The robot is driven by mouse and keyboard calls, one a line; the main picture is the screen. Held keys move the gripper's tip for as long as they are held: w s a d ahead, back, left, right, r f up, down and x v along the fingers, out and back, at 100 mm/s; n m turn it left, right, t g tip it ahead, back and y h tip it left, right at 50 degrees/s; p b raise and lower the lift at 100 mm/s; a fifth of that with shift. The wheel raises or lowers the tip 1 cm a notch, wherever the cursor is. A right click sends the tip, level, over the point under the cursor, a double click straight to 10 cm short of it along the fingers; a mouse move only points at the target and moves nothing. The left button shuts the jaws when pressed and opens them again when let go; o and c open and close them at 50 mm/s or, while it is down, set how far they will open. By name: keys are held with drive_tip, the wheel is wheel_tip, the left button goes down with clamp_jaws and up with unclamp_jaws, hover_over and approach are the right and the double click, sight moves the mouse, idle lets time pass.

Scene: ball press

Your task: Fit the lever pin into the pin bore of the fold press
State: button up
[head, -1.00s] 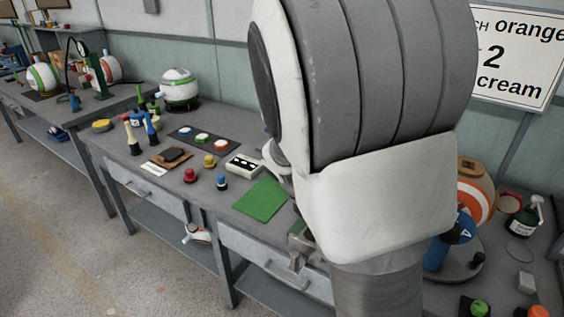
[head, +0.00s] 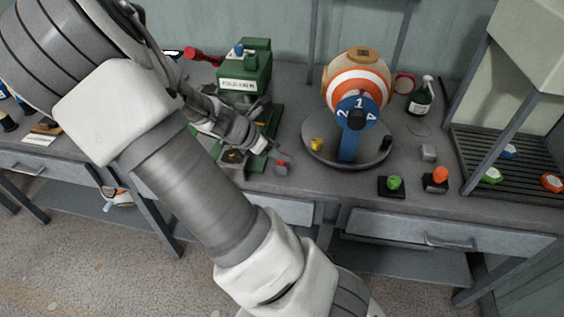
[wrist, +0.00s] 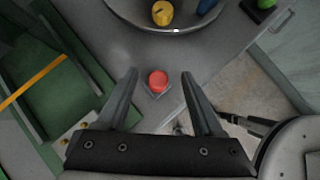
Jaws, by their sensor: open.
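The green fold press (head: 244,72) stands on the bench, left of centre in the head view; my arm hides part of its lower half. Its green base also shows at the left of the wrist view (wrist: 62,108). I cannot make out the pin bore. A small red-topped piece (head: 282,164), probably the lever pin, stands in a grey block near the bench's front edge. In the wrist view its round red head (wrist: 158,81) lies between my fingers as seen from above. My gripper (wrist: 158,74) is open and empty, pointing down; I see no contact with the red head.
A round turntable (head: 330,153) with an orange-striped ball (head: 357,82) and blue number dial (head: 357,112) stands right of the press. Green (head: 393,183) and orange (head: 440,177) buttons sit farther right. A red handle (head: 203,55) sticks out left of the press.

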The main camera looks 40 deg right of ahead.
drive_tip(key=x, duration=0.2)
drive_tip(key=b+x, duration=0.1)
drive_tip(key=x, duration=0.1)
drive_tip(key=shift+w+f+b, duration=0.1)
drive_tip(key=shift+f+b, duration=0.2)
drive_tip(key=shift+f, duration=0.25)
drive_tip(key=shift+d+f, duration=0.3)
clamp_jaws()
